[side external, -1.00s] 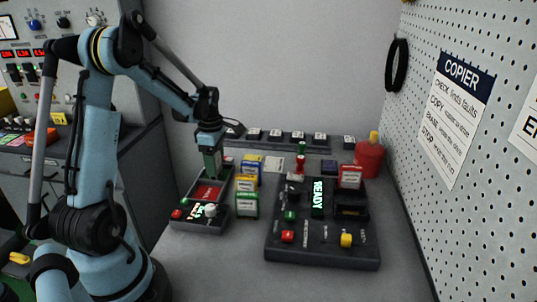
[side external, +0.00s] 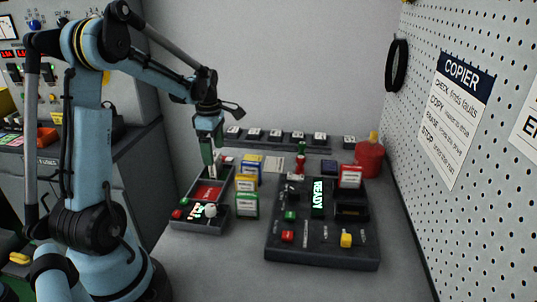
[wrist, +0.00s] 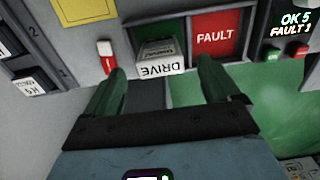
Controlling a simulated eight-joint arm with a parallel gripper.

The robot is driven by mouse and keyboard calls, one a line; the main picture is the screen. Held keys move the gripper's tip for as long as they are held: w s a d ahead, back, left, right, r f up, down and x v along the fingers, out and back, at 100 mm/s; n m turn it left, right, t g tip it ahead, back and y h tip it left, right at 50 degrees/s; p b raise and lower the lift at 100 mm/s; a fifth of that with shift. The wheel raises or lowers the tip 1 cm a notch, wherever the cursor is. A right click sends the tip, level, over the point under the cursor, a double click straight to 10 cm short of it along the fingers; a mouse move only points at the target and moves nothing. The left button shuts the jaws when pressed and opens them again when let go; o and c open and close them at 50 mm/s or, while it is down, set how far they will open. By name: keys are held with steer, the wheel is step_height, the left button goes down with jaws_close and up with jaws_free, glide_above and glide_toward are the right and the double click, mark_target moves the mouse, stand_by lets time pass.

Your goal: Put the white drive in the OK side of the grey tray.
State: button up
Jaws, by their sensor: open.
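The white drive (wrist: 162,57), labelled DRIVE, shows in the wrist view at the green side (wrist: 155,24) of the grey tray (wrist: 249,33). It sits beside the red FAULT panel (wrist: 215,37); how deep it sits in the tray cannot be told. My gripper (wrist: 160,75) is open, with its green fingers apart on either side of the drive and a gap to each. In the side view my gripper (side external: 212,150) is above the far part of the tray (side external: 227,186), whose red panel (side external: 207,192) shows. The green side is hard to make out there.
A display box (side external: 195,212) with red and white knobs adjoins the tray. Yellow, blue and green-trimmed drives (side external: 247,183) stand close on its right. A dark copier console (side external: 320,245) lies further right, and a red container (side external: 369,158) stands behind. The front table is clear.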

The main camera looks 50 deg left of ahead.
step_height(320, 180, up, 7)
steer(key=s+d+m+t, duration=0.3)
steer(key=d+m+t, duration=0.4)
steer(key=d+m, duration=1.9)
steer(key=shift+d+f+m, duration=0.2)
steer(key=shift+f+m, duration=0.05)
steer(key=shift+m, duration=0.25)
steer(key=shift+o, duration=0.2)
